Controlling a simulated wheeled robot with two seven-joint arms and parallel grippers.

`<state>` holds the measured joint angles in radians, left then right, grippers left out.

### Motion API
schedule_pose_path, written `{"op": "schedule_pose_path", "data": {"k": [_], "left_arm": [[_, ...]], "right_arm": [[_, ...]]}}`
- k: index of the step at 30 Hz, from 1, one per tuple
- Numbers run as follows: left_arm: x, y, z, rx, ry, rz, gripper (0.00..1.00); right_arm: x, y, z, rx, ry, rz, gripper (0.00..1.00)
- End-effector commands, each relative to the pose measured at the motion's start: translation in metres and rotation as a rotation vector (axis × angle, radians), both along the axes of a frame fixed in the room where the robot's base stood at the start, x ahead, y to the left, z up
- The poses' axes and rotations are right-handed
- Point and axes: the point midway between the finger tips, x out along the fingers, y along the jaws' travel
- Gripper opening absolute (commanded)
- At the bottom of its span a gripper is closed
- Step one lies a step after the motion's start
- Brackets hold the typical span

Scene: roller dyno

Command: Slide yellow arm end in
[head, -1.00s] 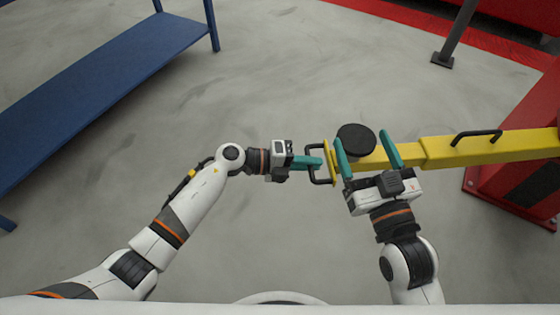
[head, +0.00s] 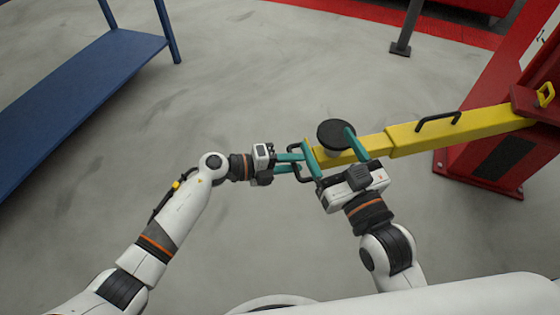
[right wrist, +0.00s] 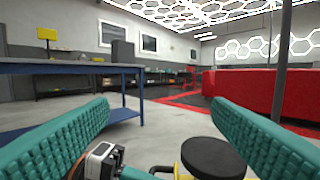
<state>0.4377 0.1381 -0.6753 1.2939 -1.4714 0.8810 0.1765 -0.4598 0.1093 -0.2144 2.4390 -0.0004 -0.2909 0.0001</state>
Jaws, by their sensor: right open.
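The yellow arm (head: 460,130) reaches left from a red post. Its thinner inner section (head: 366,149) sticks out of the outer sleeve and carries a round black pad (head: 336,133) near its end. A black handle (head: 318,182) is at the tip. My left gripper (head: 302,162) is at that handle, its two teal fingers apart; exact contact is unclear. My right gripper (head: 331,142) is open, with its fingers on either side of the pad. In the right wrist view, the pad (right wrist: 213,157) shows low between the spread fingers.
The red post base (head: 480,165) stands on the right. A blue bench (head: 80,85) is at the upper left. A grey post (head: 405,35) stands at the back. A second black handle (head: 438,121) sits on the outer sleeve. Grey floor is clear between.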

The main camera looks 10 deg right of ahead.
Motion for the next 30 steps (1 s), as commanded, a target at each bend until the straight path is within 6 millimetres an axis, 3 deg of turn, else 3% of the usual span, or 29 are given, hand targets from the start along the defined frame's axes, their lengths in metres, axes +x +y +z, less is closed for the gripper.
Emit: {"op": "schedule_pose_path", "data": {"k": [18, 30], "left_arm": [[-0.012, 0.102, 0.022, 0.002, 0.0, 0.0, 0.31], [-0.013, 0.114, 0.024, 0.0, -0.001, 0.0, 0.31]], "right_arm": [[-0.024, -0.019, -0.079, -0.13, 0.521, -0.033, 0.73], [-0.029, -0.022, -0.087, -0.142, 0.57, -0.037, 0.73]]}}
